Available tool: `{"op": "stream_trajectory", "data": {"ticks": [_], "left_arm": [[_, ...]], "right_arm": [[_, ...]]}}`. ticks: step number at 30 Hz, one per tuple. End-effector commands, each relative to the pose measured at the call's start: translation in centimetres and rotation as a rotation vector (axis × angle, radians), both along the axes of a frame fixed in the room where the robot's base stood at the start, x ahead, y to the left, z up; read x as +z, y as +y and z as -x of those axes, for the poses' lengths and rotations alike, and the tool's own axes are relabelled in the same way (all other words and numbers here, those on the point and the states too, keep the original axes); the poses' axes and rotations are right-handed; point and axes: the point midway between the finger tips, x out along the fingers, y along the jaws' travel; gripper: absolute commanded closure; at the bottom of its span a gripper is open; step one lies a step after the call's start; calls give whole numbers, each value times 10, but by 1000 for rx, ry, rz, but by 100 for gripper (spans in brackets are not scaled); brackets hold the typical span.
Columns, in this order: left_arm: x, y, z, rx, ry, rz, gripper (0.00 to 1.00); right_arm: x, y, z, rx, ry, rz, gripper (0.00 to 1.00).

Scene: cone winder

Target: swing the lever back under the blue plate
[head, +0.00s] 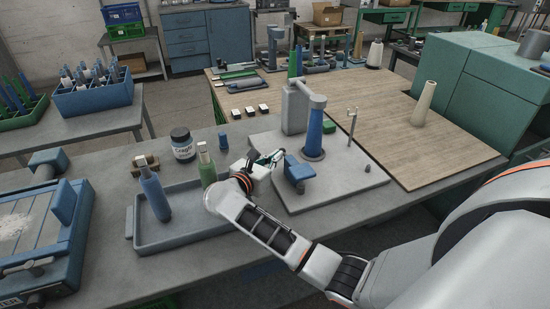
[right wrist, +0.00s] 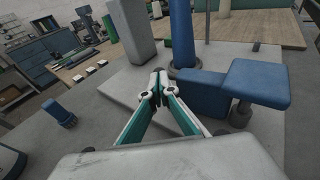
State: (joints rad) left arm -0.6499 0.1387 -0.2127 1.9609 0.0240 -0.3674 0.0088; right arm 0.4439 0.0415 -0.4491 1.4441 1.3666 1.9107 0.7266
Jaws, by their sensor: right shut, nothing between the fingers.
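The winder stands on a pale base slab (head: 345,190). A blue plate (head: 299,168) sits low at the slab's front left; it also shows in the right wrist view (right wrist: 257,82), over a short grey post (right wrist: 241,113). A lower blue piece (right wrist: 200,88) adjoins its left side there; I cannot tell for sure whether it is the lever. My right gripper (head: 275,156) is just left of the blue plate, apart from it. In the right wrist view its fingertips (right wrist: 158,80) meet with nothing between them. My left gripper is out of view.
A blue column (head: 313,135) and a grey block (head: 295,108) rise behind the plate. A thin metal post (head: 352,125) stands to the right. A grey tray (head: 180,238) with two bobbins and a dark jar (head: 182,145) are left of the gripper. A cream cone (head: 423,104) stands on the wooden board.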

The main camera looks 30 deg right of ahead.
Motion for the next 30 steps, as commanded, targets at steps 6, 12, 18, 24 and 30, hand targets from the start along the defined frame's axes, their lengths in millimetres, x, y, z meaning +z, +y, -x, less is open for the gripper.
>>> {"op": "stream_trajectory", "data": {"ticks": [6, 12, 18, 24, 30], "left_arm": [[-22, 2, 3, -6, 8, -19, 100], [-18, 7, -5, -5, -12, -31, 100], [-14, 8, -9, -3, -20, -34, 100], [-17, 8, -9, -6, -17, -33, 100], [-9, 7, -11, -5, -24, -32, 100]], "right_arm": [[-9, -7, -5, -72, 2, -4, 100], [-7, -12, -5, -111, 7, -2, 100], [-5, -14, -5, -114, 6, -1, 100], [-5, -15, -5, -115, 7, 0, 100], [-1, -15, -5, -103, 2, 2, 100]]}}
